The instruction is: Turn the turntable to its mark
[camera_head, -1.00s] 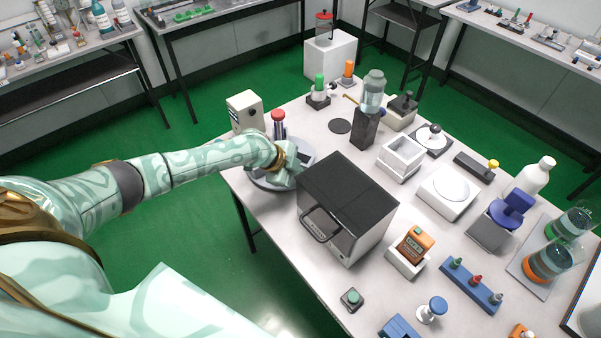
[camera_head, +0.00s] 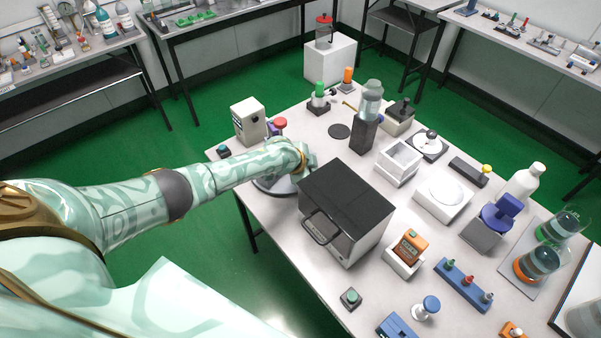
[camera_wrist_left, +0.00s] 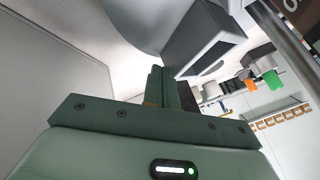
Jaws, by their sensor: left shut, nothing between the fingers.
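The turntable is a grey disc (camera_head: 272,187) at the left edge of the table in the head view. My left arm crosses over it and hides most of it, so its mark does not show. A red-capped item (camera_head: 278,123) stands behind my forearm, mostly hidden. My left gripper (camera_head: 309,160) is at the disc's right side, close to the dark-topped box (camera_head: 348,195). In the left wrist view its fingers (camera_wrist_left: 165,88) are together and empty. A grey curved surface (camera_wrist_left: 140,18), probably the turntable, shows beyond them; contact cannot be told. My right gripper is out of view.
The dark-topped box with a front handle stands close on the right. A beige device (camera_head: 248,121) and a small button box (camera_head: 224,152) are at the back left. A black tower (camera_head: 363,135) with a clear bottle stands farther back.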

